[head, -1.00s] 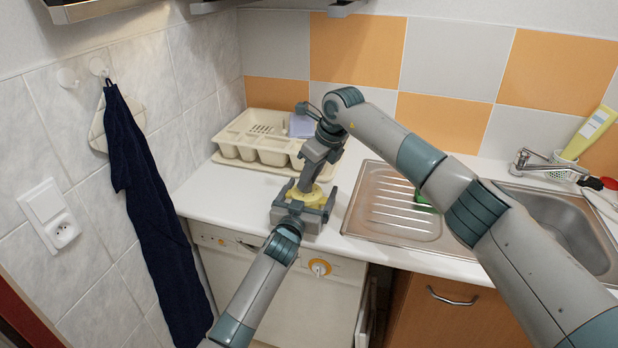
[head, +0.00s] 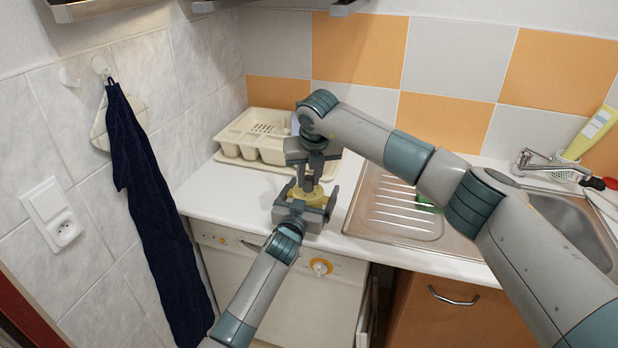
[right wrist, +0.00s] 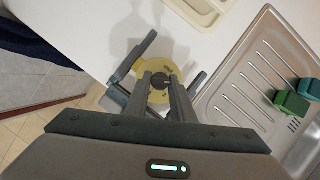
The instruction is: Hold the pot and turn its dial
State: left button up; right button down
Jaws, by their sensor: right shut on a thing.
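The pot (head: 318,199) is a round yellow piece on the white counter's front edge, seen from above in the right wrist view (right wrist: 160,95). Its dark dial (right wrist: 159,81) shows in the middle of its top. My left gripper (head: 307,198) reaches in from the front, with a finger on either side of the pot; I cannot tell whether both touch it. My right gripper (head: 311,182) points down from above, its fingers closed on the dial; it also shows in the right wrist view (right wrist: 161,79). My grippers hide much of the pot.
A cream dish rack (head: 250,140) stands behind on the counter. A steel sink drainer (head: 400,215) lies to the right, with a green sponge (right wrist: 292,104) on it. A dark towel (head: 150,200) hangs on the left wall. Bare counter (head: 215,190) lies left of the pot.

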dwell(0.3)
jog(key=c, duration=1.5)
grip_release()
jog(key=shift+r, duration=0.1)
jog(key=v, duration=1.2)
pick_arm(q)
jog(key=o, duration=1.1)
jog(key=shift+s, duration=0.15)
